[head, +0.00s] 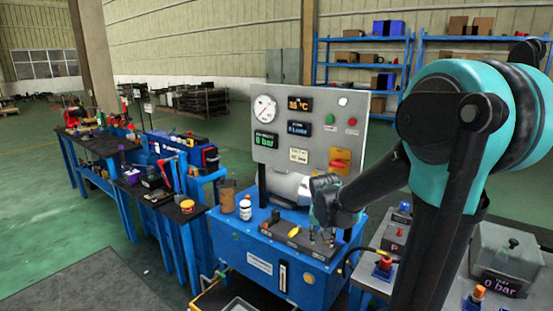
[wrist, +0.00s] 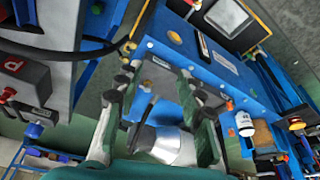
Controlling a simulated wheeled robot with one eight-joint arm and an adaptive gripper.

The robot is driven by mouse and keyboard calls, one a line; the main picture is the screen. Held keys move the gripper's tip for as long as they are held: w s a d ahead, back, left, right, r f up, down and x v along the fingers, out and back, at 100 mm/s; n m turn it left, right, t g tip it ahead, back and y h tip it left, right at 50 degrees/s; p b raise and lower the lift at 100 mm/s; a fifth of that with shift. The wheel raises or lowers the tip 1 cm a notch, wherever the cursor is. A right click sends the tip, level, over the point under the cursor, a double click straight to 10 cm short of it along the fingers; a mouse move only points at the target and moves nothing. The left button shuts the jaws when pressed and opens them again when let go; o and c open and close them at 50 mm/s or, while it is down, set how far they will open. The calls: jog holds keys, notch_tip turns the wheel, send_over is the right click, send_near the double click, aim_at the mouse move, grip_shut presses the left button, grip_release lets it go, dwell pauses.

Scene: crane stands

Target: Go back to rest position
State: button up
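My teal and black arm reaches in from the right in the head view. My gripper (head: 322,238) hangs fingers down over the right part of the top of a blue machine (head: 260,268). In the wrist view my gripper (wrist: 158,84) has its two fingers well apart, with no held object visible between them. The dark block (head: 283,238) on the machine top lies just below and left of the fingers. I cannot tell whether the fingertips touch anything.
A grey panel (head: 290,133) with a gauge and displays stands behind my gripper. A white bottle (head: 245,208) and a brown cup (head: 228,199) stand at the machine's left. A grey box (head: 503,252) is at the right. Green floor (head: 60,225) is open at the left.

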jog(key=s+d+f+n, duration=0.1)
jog(key=s+f, duration=0.1)
jog(key=s, duration=0.6)
jog(key=s+d+f+n+y, duration=0.1)
jog(key=s+d+f+n, duration=0.1)
jog(key=s, duration=0.7)
jog(key=shift+d+f+t, duration=0.3)
jog(key=shift+f, duration=0.3)
